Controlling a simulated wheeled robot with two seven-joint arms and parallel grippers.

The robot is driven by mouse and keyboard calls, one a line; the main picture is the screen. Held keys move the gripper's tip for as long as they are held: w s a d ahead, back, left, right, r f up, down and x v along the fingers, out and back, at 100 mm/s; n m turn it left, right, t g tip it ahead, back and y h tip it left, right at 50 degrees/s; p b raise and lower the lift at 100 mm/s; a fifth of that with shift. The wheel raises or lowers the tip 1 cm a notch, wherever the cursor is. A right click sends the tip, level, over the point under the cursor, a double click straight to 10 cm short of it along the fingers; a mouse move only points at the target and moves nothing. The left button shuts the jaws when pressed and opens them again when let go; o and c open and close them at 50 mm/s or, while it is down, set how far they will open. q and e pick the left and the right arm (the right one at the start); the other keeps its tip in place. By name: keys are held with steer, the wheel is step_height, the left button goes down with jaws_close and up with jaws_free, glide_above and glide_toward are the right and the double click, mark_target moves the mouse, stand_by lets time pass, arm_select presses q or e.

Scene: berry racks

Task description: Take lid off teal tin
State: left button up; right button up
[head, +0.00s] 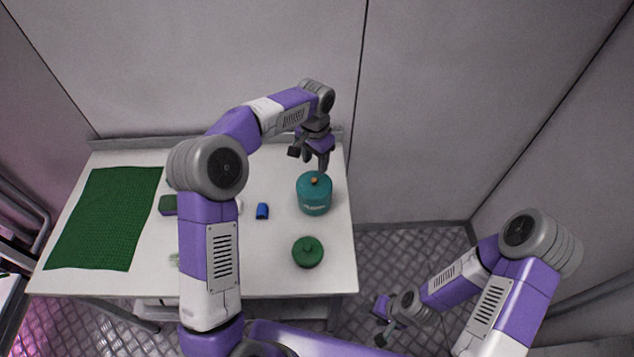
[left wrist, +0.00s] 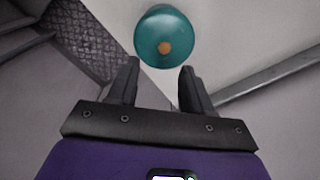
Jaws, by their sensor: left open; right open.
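The teal tin (head: 314,199) stands upright on the right part of the white table. Its teal lid (head: 314,184) is on top, with a small orange knob (head: 314,180). My left gripper (head: 315,163) is open, above and just behind the tin in the head view. In the left wrist view the lid (left wrist: 166,30) and its orange knob (left wrist: 165,48) show ahead of my open left fingers (left wrist: 157,85), with nothing between them. My right gripper (head: 383,322) is open and empty, low off the table's right front side.
A green lidded pot (head: 308,252) stands in front of the tin on the table (head: 270,275). A small blue object (head: 262,211) lies left of the tin. A green and purple block (head: 168,205) and a green mat (head: 105,220) are further left. My left arm hides part of the table.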

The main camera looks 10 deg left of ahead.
mark_target(314, 179)
arm_select(q)
steer(key=shift+w+f, duration=0.35)
steer(key=shift+f, duration=0.2)
steer(key=shift+w+f, duration=0.3)
steer(key=shift+f, duration=0.2)
steer(key=shift+s+a+f+b, duration=0.1)
steer(key=shift+s+f+b, duration=0.1)
steer(key=shift+f, duration=0.3)
steer(key=shift+s+f+b, duration=0.15)
steer(key=shift+f, duration=0.3)
steer(key=f, duration=0.4)
steer(key=shift+w+a+f+b, duration=0.1)
steer(key=shift+a+f+b, duration=0.1)
steer(key=shift+f+b, duration=0.15)
jaws_close()
